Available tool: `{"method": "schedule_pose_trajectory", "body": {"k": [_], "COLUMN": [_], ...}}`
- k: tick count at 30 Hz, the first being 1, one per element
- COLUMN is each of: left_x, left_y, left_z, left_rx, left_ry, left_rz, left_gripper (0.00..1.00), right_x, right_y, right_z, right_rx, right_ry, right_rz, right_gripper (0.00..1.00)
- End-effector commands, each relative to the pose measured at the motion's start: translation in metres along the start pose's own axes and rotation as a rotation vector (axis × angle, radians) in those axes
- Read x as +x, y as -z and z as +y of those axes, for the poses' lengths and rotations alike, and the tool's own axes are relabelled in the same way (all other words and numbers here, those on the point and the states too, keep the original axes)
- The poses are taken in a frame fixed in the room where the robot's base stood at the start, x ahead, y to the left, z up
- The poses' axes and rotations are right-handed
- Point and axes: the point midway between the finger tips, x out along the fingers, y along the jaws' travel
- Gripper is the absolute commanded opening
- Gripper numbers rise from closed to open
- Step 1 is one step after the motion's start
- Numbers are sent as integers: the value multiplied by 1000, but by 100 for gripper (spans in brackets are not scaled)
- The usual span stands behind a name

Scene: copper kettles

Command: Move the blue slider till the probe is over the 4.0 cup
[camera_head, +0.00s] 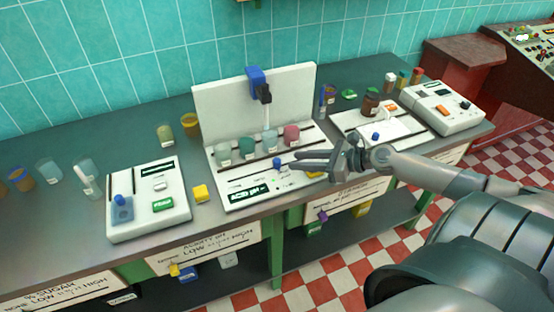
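The white acid pH stand (208,100) is on the middle of the bench. A blue block (256,77) with a dark clamp sits high on its back panel, and a thin pale probe (266,113) hangs from it over the third cup from the left (269,139). Other cups are pale green (222,126), dark green (247,147) and pink (291,135). Their labels are too small to read. A small blue knob (277,163) is on the front base. My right gripper (292,160) is just right of this knob, its fingers apart; contact is unclear. My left gripper is not in view.
Another white instrument (441,107) and small jars (371,102) are on the right. Glasses (49,170) stand far left. The tiled wall closes the back.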

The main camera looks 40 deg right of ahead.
Motion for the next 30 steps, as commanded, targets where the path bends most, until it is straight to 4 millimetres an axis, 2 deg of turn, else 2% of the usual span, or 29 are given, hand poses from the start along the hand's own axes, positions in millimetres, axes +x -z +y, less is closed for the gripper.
{"method": "schedule_pose_trajectory", "body": {"k": [21, 30], "left_x": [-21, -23], "left_y": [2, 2], "left_z": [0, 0], "left_rx": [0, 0], "left_ry": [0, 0], "left_rz": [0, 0], "left_gripper": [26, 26], "right_x": [74, 86], "right_y": [-1, 0], "right_z": [0, 0], "right_rx": [2, 1], "right_ry": [1, 0], "right_rz": [-2, -1], "right_gripper": [28, 28]}}
